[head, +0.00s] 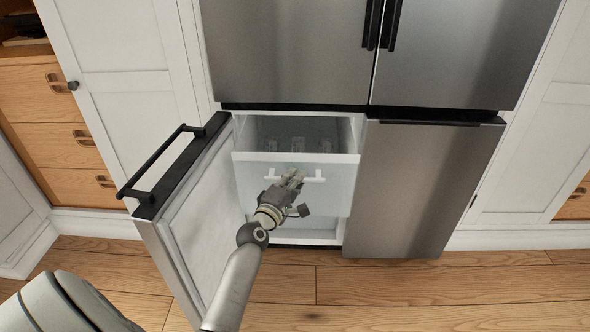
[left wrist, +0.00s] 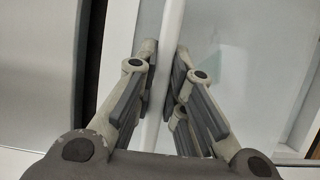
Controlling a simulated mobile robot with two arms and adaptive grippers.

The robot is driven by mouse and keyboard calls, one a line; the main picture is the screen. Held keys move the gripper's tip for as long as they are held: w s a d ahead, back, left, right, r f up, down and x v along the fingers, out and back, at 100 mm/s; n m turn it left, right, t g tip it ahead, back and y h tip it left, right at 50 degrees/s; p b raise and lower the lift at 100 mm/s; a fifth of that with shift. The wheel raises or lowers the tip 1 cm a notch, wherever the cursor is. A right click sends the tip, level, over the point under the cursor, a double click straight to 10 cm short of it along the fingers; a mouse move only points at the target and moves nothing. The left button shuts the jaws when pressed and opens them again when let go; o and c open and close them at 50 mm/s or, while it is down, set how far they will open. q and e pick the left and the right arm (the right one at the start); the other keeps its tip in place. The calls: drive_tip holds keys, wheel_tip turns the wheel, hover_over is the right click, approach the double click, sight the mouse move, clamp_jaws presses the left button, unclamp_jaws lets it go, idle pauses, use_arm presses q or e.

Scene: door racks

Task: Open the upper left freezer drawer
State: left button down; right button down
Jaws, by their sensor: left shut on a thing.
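The upper left freezer drawer (head: 336,195) is a translucent bin with a white handle (head: 316,178). It stands partly out of the freezer compartment, and its inside shows from above. My left gripper (head: 294,180) is at the middle of this handle. In the left wrist view the fingers (left wrist: 163,90) are closed around the white handle bar (left wrist: 170,50). The freezer door (head: 208,215) stands open at the left of the drawer, with a black bar handle (head: 158,165). My right gripper is not in view.
The right freezer door (head: 415,190) and the upper fridge doors (head: 290,50) are shut. White cabinets (head: 120,60) and wooden drawers (head: 50,95) stand at the left. The wooden floor (head: 400,285) in front is clear.

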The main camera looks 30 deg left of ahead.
use_arm(q)
drive_tip(key=shift+s+d, duration=0.25)
drive_tip(key=shift+s, duration=0.25)
drive_tip(key=c, duration=1.5)
unclamp_jaws()
drive_tip(key=s, duration=0.4)
drive_tip(key=s+d, duration=0.1)
drive_tip(key=s, duration=0.3)
drive_tip(key=s+d, duration=0.1)
drive_tip(key=s, duration=0.2)
drive_tip(key=shift+s, duration=0.4)
